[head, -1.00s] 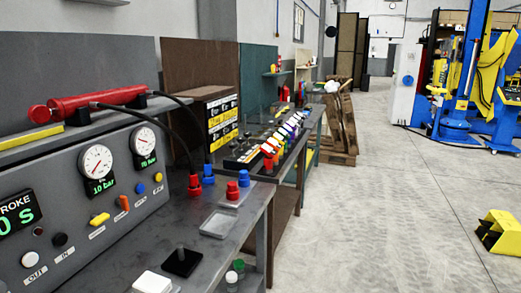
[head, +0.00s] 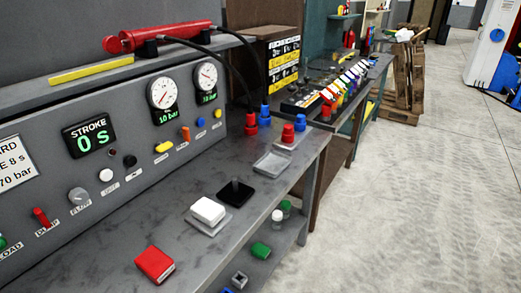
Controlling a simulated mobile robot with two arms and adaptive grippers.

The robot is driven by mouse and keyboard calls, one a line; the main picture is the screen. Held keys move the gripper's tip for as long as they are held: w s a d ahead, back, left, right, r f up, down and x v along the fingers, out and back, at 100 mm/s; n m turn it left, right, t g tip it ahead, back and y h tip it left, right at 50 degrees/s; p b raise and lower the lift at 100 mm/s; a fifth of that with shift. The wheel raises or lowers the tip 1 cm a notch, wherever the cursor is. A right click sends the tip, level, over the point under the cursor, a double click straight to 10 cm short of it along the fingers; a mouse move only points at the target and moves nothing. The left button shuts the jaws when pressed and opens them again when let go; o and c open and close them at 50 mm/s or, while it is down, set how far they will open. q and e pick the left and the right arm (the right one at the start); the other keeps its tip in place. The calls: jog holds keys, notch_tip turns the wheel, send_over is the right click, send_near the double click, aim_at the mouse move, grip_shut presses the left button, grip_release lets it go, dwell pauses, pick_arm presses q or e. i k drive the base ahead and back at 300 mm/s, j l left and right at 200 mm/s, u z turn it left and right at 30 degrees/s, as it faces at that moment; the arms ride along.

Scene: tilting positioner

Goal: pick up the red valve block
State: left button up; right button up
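The red valve block (head: 155,264) lies near the front edge of the grey bench top (head: 95,258), at the lower left of the head view. It is a small red box with a lighter face on its right side. Nothing touches it that I can see. Neither of my grippers shows in the head view.
A white block (head: 208,210) on a pale plate and a black plate (head: 236,193) with a post stand further right. A control panel (head: 140,150) rises behind. A green part (head: 261,250) is on the lower shelf.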

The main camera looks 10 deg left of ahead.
aim_at(154, 264)
jog(key=u, duration=1.35)
